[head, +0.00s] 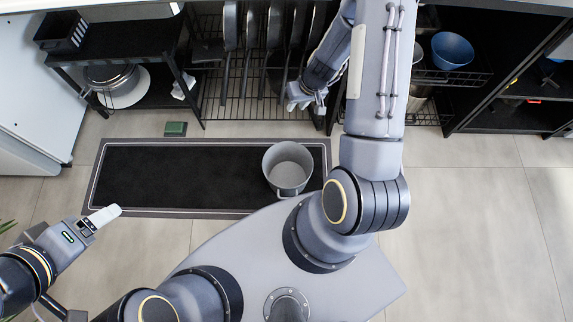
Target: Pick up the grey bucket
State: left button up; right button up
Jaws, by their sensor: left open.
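The grey bucket (288,172) stands upright on the right part of the black floor mat (170,178), and I see into its empty inside. My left gripper (104,217) is at the lower left, near the mat's front left corner. It is open, seen side-on, and well to the left of the bucket. My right gripper (307,101) hangs in front of the wire rack, above and beyond the bucket in the picture, apart from it. Its fingers are small and partly overlapped, so I cannot see whether they are apart.
A small green box (176,129) lies behind the mat. Several pans hang along the wire rack (258,97) at the back. A black shelf with a pot (112,80) stands at the left. A blue bowl (452,50) sits on a right shelf. The tiled floor (480,215) at right is clear.

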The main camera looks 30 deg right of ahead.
jog(key=g+h+b, duration=0.1)
jog(key=g+b, duration=0.1)
jog(key=b, duration=0.3)
send_over(308, 160)
notch_tip(308, 160, down, 24)
jog(key=shift+n, duration=0.3)
notch_tip(308, 160, down, 8)
jog(key=b, duration=0.3)
jog(key=shift+s, duration=0.15)
pick_arm(q)
notch_tip(308, 160, down, 10)
jog(key=shift+d+f, duration=0.2)
pick_arm(e)
jog(key=shift+r, duration=0.1)
grip_shut()
pick_arm(q)
jog(key=shift+s, duration=0.1)
